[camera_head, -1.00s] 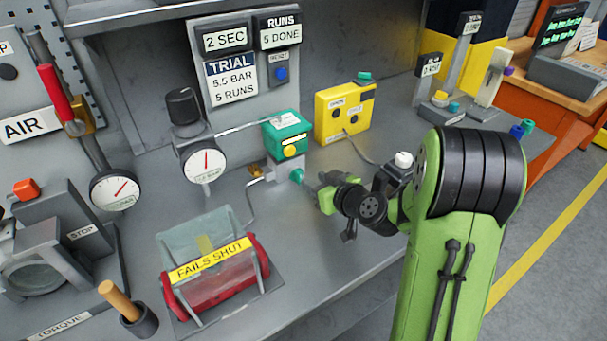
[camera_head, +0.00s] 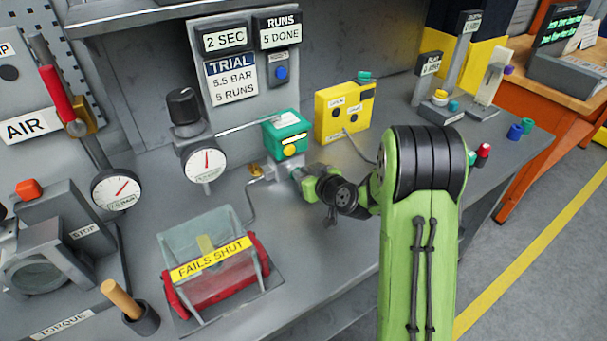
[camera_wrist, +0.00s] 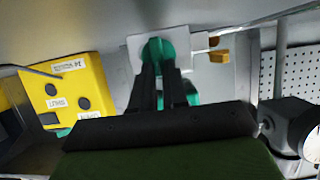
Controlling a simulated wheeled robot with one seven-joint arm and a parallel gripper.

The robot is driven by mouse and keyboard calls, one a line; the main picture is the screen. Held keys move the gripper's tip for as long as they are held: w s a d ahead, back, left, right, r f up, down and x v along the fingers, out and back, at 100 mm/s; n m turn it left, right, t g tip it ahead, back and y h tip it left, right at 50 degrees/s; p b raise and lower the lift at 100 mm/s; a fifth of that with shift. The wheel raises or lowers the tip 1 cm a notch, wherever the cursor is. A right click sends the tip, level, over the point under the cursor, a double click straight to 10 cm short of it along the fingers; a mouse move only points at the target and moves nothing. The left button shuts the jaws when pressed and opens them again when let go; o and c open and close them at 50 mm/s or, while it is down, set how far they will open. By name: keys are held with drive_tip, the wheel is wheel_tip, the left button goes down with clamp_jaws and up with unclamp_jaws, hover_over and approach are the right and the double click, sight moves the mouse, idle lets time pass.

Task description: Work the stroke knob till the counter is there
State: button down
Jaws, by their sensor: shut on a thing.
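The teal stroke knob (camera_head: 295,173) sticks out of the grey block under the green valve unit (camera_head: 287,131). In the wrist view the knob (camera_wrist: 154,49) shows between the black fingertips of my gripper (camera_wrist: 158,68). My gripper (camera_head: 303,177) is shut on the knob, which it partly hides in the head view. The runs counter (camera_head: 278,30) reads "5 DONE". The trial card (camera_head: 232,82) reads "5.5 BAR, 5 RUNS". The timer display (camera_head: 225,38) reads "2 SEC".
A yellow box (camera_head: 343,111) stands right of the valve unit; it also shows in the wrist view (camera_wrist: 70,93). A gauge (camera_head: 204,161) and black regulator knob (camera_head: 184,106) are to the left. The bench beyond my arm is partly hidden.

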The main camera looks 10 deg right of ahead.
drive_tip(key=shift+d+f+b, duration=0.1)
drive_tip(key=shift+b, duration=0.25)
drive_tip(key=shift+w+d+m+y+b, duration=0.1)
drive_tip(key=shift+d+m+y+b, duration=0.05)
drive_tip(key=shift+m+y+b, duration=0.35)
drive_tip(key=m+b, duration=0.1)
drive_tip(key=m+y+b, duration=0.1)
drive_tip(key=shift+w+d+f+m, duration=0.1)
drive_tip(key=shift+d+f+m, duration=0.1)
drive_tip(key=shift+d+m, duration=0.15)
drive_tip(key=m+y, duration=0.1)
drive_tip(key=m+y+b, duration=0.1)
drive_tip(key=m, duration=0.1)
drive_tip(key=shift+w+d+f+m+g+y, duration=0.1)
drive_tip(key=shift+d+f+m+g+y, duration=0.1)
drive_tip(key=shift+d+m+g+y, duration=0.15)
drive_tip(key=c, duration=1.1)
unclamp_jaws()
drive_tip(key=shift+c, duration=0.2)
drive_tip(key=shift+d, duration=0.1)
